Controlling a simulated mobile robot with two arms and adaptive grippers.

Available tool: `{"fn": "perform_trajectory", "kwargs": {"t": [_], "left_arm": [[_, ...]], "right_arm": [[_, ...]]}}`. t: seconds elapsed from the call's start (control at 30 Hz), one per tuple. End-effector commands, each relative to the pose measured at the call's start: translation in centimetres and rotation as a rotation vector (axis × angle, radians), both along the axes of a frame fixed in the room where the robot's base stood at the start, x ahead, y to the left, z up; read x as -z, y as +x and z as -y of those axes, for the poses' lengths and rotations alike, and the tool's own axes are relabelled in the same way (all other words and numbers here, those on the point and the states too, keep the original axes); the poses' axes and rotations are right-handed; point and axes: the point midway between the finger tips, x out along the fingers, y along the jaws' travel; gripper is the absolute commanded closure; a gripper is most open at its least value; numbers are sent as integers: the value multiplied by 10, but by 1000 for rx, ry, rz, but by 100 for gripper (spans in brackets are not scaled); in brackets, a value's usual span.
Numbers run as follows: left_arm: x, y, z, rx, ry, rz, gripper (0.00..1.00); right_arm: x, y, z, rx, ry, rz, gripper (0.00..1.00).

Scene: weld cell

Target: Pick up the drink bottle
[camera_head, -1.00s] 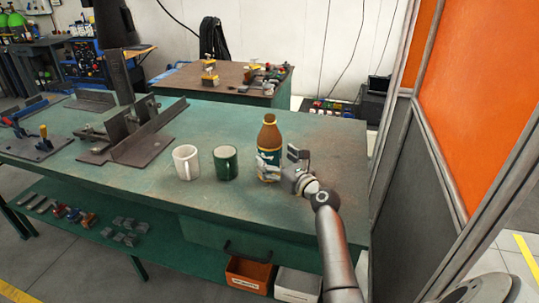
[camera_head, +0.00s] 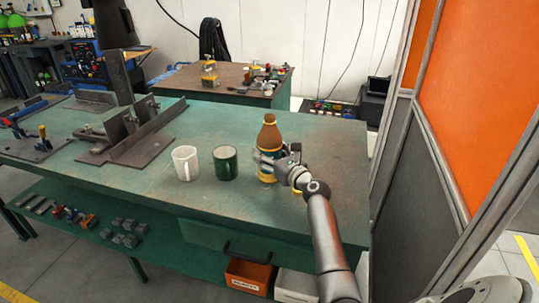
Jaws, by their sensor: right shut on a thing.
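The drink bottle (camera_head: 269,136) is brown with a yellow and dark label and stands upright on the green workbench (camera_head: 200,215), right of the two mugs. My right gripper (camera_head: 268,159) reaches in from the right and is shut on the bottle at about mid-height. Its fingers cover part of the label. I cannot see any gap between the bottle's base and the bench. My left gripper is not in view.
A white mug (camera_head: 186,163) and a green mug (camera_head: 226,163) stand close left of the bottle. Metal fixtures (camera_head: 135,135) lie further left. A brown-topped table (camera_head: 215,80) is behind. An orange and grey panel (camera_head: 465,90) stands at the right.

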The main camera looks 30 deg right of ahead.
Motion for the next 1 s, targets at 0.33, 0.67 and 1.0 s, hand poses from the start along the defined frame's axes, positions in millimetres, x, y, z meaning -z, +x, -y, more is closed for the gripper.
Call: {"fn": "perform_trajectory", "kwargs": {"t": [0.33, 0.67, 1.0], "left_arm": [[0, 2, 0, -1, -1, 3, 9], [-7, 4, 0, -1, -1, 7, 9], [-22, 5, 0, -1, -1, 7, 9]], "right_arm": [[-2, 0, 0, 1, 0, 3, 73], [-16, 0, 0, 1, -1, 5, 73], [-49, -9, -7, 0, -1, 6, 73]]}}
